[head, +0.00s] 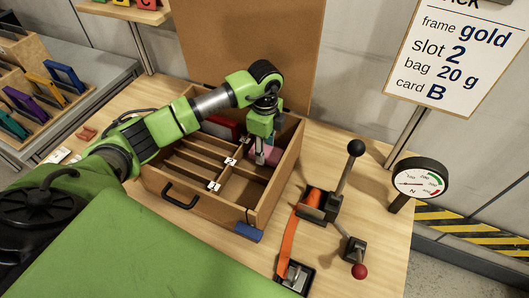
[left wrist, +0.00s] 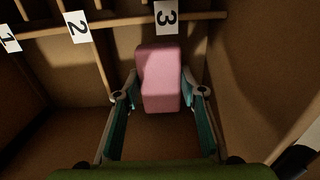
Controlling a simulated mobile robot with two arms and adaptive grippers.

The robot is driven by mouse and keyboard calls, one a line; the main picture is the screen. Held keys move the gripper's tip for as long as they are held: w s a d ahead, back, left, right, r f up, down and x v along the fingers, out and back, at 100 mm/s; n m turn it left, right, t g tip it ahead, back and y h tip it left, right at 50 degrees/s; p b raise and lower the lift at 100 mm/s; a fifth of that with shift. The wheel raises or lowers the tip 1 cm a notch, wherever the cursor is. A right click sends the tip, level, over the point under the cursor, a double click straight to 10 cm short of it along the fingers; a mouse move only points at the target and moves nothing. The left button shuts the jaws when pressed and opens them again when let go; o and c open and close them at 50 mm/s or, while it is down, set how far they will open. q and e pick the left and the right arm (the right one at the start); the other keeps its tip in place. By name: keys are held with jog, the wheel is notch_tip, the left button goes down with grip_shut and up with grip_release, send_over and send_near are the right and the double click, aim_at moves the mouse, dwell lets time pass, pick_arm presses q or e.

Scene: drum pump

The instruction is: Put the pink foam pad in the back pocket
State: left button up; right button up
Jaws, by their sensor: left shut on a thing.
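The pink foam pad (left wrist: 160,78) is between the two fingers of my left gripper (left wrist: 160,97) in the left wrist view. In the head view my left gripper (head: 266,158) reaches down into the right part of the open wooden case (head: 197,203), with a bit of the pad (head: 275,156) showing beside it. The gripper is shut on the pad. The pad is inside the case, near the card marked 3 (left wrist: 166,13); whether it touches the floor I cannot tell. My right gripper is not in view.
Wooden dividers with number cards split the case's left part; a red item (head: 220,127) lies at its back. The raised lid (head: 245,50) stands behind. Levers (head: 345,175), an orange strap (head: 289,240) and a gauge (head: 418,184) are to the right.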

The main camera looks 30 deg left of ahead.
pick_arm(q)
notch_tip(320, 180, down, 2)
jog(key=shift+f, duration=0.15)
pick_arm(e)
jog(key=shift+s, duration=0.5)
pick_arm(q)
jog(key=shift+f, duration=0.2)
jog(key=o, duration=0.9)
jog(key=shift+c, duration=0.2)
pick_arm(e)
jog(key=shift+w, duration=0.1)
pick_arm(q)
jog(key=shift+r, duration=0.1)
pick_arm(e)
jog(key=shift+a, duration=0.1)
